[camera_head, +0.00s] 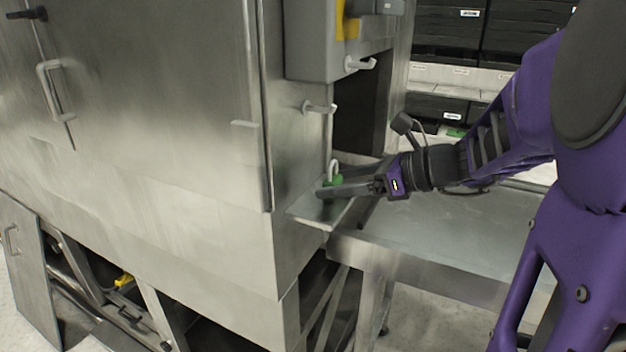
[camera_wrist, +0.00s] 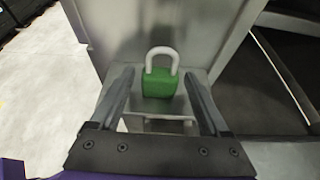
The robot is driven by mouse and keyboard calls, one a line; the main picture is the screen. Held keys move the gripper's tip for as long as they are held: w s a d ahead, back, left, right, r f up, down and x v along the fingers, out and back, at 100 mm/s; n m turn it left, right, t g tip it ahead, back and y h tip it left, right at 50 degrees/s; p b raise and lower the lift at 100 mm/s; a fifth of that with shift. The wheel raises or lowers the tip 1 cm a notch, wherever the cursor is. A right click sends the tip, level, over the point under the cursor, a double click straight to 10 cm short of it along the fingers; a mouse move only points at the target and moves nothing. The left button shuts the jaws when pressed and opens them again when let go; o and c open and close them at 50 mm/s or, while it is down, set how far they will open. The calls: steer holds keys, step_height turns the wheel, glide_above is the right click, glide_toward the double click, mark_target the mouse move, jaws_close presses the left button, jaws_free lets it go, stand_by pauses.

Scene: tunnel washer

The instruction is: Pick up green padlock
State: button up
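The green padlock (camera_head: 334,182) has a green body and a pale grey shackle. It stands upright on a small metal shelf (camera_head: 308,211) at the corner of the washer. The wrist view shows the padlock (camera_wrist: 159,83) between and slightly beyond my two fingers. My gripper (camera_head: 322,192) reaches in from the right at shelf height, and one finger partly hides the padlock in the head view. In the wrist view my gripper (camera_wrist: 158,82) is open, with a gap on each side of the padlock.
The steel washer wall (camera_head: 240,160) rises right behind the shelf. White hooks (camera_head: 320,107) stick out above it. A metal table (camera_head: 440,235) lies below my arm, its top mostly bare. An open cabinet door (camera_head: 25,265) stands at lower left.

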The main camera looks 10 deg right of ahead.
jaws_close()
stand_by(0.3)
